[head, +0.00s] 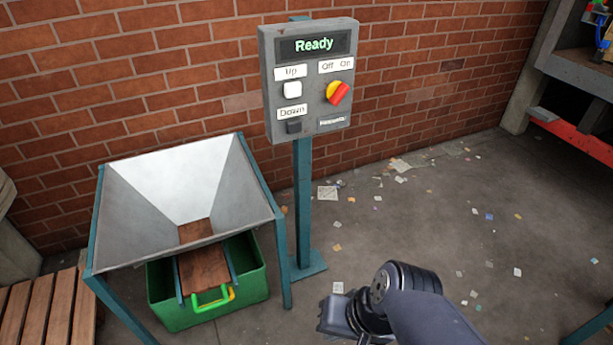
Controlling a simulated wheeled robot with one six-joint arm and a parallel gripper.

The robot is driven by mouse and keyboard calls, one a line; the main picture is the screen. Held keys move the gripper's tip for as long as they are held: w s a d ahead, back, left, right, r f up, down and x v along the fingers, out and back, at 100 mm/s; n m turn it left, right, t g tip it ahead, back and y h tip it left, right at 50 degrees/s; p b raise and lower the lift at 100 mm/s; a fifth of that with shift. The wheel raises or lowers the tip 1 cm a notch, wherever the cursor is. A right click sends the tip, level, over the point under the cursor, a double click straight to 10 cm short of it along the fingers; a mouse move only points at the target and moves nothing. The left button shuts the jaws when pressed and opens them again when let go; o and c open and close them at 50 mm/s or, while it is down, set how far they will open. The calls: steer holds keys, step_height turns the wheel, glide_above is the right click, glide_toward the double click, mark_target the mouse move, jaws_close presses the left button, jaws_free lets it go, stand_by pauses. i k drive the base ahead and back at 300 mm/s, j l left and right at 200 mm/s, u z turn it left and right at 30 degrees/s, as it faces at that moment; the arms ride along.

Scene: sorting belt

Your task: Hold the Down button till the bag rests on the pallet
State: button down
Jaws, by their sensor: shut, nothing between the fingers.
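A white Up button (291,90) sits above the Down label. My gripper (338,314) is at the bottom middle of the head view, well below the box and apart from it. It is shut and empty; its fingertips are hard to make out. I see no bag or pallet in this view.
A metal hopper (165,180) stands left of the post, above a green bin (178,318). A wooden slatted surface (50,310) is at far left. The littered floor (430,215) is open to the right.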

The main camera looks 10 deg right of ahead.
mark_target(294, 125)
steer(key=i+j+z, duration=0.35)
steer(key=j, duration=0.35)
steer(key=i+j+z, duration=0.35)
steer(key=j, duration=0.5)
steer(key=i+l, duration=0.05)
steer(key=i, duration=0.05)
